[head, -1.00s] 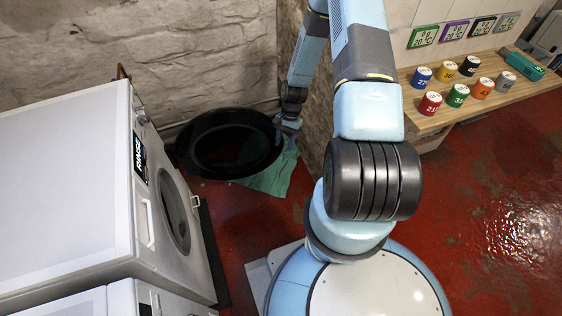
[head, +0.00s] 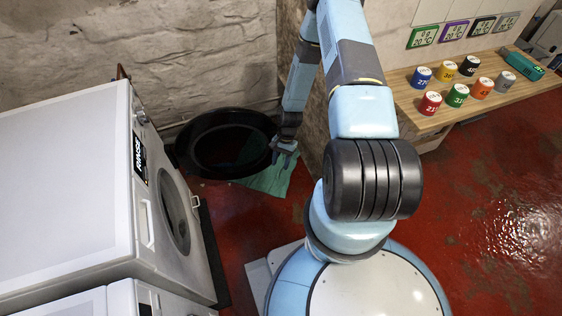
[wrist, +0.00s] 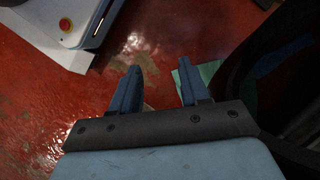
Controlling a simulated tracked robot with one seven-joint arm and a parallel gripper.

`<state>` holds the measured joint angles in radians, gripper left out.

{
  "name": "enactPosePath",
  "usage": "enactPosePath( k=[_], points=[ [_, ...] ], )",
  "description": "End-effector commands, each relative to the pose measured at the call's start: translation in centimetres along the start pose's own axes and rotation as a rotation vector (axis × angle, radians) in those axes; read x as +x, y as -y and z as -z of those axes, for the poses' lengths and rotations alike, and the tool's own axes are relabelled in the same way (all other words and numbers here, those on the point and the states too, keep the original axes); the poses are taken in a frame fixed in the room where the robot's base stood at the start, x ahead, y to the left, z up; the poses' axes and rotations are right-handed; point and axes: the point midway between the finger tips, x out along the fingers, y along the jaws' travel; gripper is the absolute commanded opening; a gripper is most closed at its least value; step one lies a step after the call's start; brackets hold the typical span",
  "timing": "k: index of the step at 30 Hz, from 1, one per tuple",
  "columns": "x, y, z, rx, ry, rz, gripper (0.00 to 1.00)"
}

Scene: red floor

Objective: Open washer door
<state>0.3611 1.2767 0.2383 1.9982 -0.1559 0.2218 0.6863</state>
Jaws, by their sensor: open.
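A white washer (head: 70,190) stands at the left in the head view, with a label reading "RINSE" on its front panel. My gripper (head: 285,153) is beyond the washer, beside a black round tub, well apart from the door. In the wrist view my gripper (wrist: 158,80) has its two blue fingers apart with nothing between them. The washer does not show in the wrist view.
The black tub (head: 180,150) stands by the back wall, with a green cloth (head: 270,180) beside it. A wooden bench (head: 440,112) with several coloured, numbered cylinders is at the right. Red floor (head: 240,225) lies open between the washer and my base.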

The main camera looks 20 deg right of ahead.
Motion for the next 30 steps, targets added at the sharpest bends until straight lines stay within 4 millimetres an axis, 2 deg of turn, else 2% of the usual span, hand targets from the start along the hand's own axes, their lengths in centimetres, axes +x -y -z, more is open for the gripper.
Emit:
enactPosePath(
  k=[2, 16, 30],
  points=[
    [-0.01, 0.01, -0.01, 0.0, 0.0, 0.0, 0.44],
    [-0.02, 0.05, -0.04, -0.001, 0.0, 0.0, 0.0],
    [0.0, 0.08, -0.07, -0.001, 0.0, -0.001, 0.0]
  ],
)
